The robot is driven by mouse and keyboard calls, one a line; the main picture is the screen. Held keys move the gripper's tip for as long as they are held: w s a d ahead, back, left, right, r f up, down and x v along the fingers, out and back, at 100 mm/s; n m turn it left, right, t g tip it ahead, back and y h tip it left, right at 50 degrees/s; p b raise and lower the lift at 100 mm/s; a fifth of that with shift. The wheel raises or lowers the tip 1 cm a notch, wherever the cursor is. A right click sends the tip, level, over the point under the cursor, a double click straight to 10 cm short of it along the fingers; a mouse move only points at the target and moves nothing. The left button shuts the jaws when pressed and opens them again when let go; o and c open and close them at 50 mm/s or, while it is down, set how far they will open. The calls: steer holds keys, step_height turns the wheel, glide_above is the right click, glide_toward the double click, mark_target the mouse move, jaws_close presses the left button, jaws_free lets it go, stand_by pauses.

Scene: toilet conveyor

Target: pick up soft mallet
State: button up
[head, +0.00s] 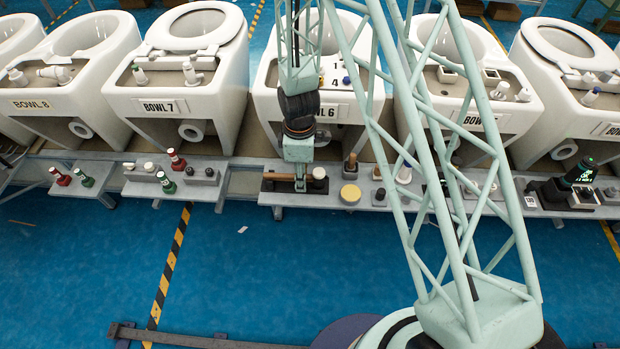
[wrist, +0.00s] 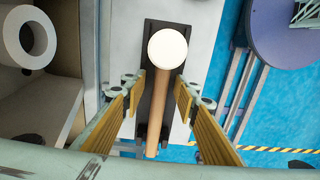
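The soft mallet (head: 281,177) has a pale round head and a light wooden handle. It lies on a dark holder (head: 268,186) on the shelf in front of BOWL 6. In the wrist view the mallet (wrist: 167,49) points its head toward the top, with the handle running down between my fingers. My gripper (head: 300,183) is pointed down over the mallet. In the wrist view my gripper (wrist: 160,92) is open, with a finger on each side of the handle and visible gaps. Whether the fingertips reach down to handle height is unclear.
A yellow round item (head: 350,194) and a wood-handled tool (head: 351,163) stand right of the mallet. Red and green bottles (head: 176,160) stand on the shelf to the left. Toilet bowls line the conveyor behind. The blue floor in front is mostly clear.

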steer(key=shift+c, duration=0.9)
jaws_close()
steer(key=shift+r, duration=0.15)
steer(key=shift+r+p, duration=0.6)
steer(key=shift+r, duration=1.1)
steer(key=s+r+p, duration=0.1)
steer(key=s, duration=1.5)
steer(key=shift+r+p, duration=0.2)
steer(key=shift+p, duration=0.1)
